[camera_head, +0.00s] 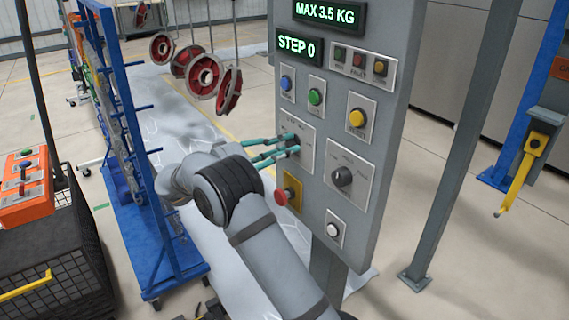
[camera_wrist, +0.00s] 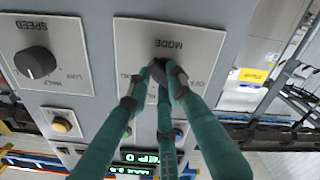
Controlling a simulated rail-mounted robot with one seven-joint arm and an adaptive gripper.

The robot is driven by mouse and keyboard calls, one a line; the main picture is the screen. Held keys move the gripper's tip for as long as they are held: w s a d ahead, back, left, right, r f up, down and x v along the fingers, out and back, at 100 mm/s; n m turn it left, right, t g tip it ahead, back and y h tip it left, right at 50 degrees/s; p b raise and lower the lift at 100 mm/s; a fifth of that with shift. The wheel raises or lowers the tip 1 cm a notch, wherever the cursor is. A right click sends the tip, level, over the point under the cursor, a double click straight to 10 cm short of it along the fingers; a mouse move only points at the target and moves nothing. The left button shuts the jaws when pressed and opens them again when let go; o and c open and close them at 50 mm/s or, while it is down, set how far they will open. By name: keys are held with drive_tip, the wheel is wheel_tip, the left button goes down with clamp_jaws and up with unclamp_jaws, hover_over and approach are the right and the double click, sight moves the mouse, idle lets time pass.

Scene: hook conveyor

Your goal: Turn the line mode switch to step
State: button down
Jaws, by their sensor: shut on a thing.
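The line mode switch (camera_wrist: 157,72) is a dark knob on a light plate marked MODE (camera_wrist: 150,35), seen upside down in the wrist view. My gripper (camera_wrist: 162,78) has teal fingers with dark tips, which are closed around this knob and cover much of it. In the head view, my gripper (camera_head: 291,146) reaches the grey control panel (camera_head: 376,110) from the left, with its tips at the mode plate (camera_head: 306,160). The knob's pointer direction is hidden. The green display (camera_head: 298,46) reads STEP 0.
The speed knob (camera_head: 342,176) sits right of the mode plate, with a red mushroom button (camera_head: 282,196) below left. Blue, green and yellow buttons sit above. Red reels (camera_head: 204,74) hang behind, and a blue rack (camera_head: 135,160) stands left.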

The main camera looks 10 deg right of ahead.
drive_tip(key=m+b, duration=0.1)
drive_tip(key=b, duration=0.1)
drive_tip(key=m+b, duration=0.2)
drive_tip(key=b, duration=0.1)
drive_tip(key=shift+w+f, duration=0.1)
drive_tip(key=shift+f, duration=0.2)
drive_tip(key=shift+r+m+b, duration=0.2)
drive_tip(key=shift+m+b, duration=0.5)
drive_tip(key=shift+b, duration=0.45)
drive_tip(key=shift+r, duration=0.2)
drive_tip(key=c, duration=1.5)
unclamp_jaws()
drive_tip(key=shift+f, duration=0.15)
drive_tip(key=shift+c, duration=0.2)
drive_tip(key=shift+a, duration=0.1)
drive_tip(key=v, duration=1.2)
